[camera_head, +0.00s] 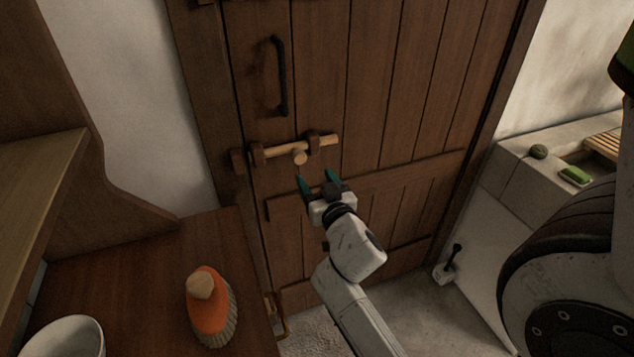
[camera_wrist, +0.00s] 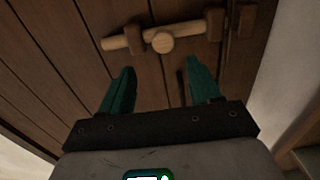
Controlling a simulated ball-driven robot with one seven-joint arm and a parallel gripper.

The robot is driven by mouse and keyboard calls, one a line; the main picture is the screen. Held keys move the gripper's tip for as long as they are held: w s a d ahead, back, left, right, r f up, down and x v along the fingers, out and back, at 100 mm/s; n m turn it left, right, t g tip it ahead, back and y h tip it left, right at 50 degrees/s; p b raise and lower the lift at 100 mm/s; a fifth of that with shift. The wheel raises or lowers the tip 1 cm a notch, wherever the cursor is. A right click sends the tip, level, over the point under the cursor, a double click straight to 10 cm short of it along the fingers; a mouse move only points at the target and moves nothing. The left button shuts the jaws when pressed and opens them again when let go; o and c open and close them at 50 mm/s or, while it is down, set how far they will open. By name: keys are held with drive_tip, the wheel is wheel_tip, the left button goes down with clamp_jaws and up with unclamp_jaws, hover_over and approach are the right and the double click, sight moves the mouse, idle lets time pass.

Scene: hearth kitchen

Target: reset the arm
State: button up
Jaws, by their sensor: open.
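My gripper (camera_head: 319,184) is in front of a wooden plank door, open and empty, with its teal fingers pointing at the door. In the wrist view its two fingers (camera_wrist: 160,88) stand apart with nothing between them. A wooden sliding bolt (camera_head: 323,142) with a round knob lies across the door just beyond the fingertips. In the wrist view the bolt (camera_wrist: 183,36) shows ahead of the fingers, apart from them. My white arm reaches up from the lower middle of the head view.
The door has a dark handle (camera_head: 280,76) above the bolt. A wooden counter (camera_head: 150,275) at lower left holds an orange brush (camera_head: 208,312) and a white bowl (camera_head: 66,338). A stone ledge at right holds a green soap-like block (camera_head: 575,176) and a dark round thing (camera_head: 538,151).

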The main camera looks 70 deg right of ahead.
idle(0.3)
drive_tip(key=a+f+n+g+y, duration=0.1)
drive_tip(key=a+f+g+y, duration=0.2)
drive_tip(key=a+f+y, duration=0.35)
drive_tip(key=s+a+f+n+g+y, duration=0.3)
drive_tip(key=s+a+f+n, duration=0.1)
drive_tip(key=a, duration=0.6)
drive_tip(key=s+a+f+n+g+y, duration=0.4)
drive_tip(key=s+a+f, duration=0.2)
drive_tip(key=a+f, duration=0.3)
drive_tip(key=shift+s+a+f+n+g, duration=0.15)
drive_tip(key=shift+s+a+n+g, duration=0.2)
drive_tip(key=shift+a, duration=0.6)
drive_tip(key=shift+w, duration=0.15)
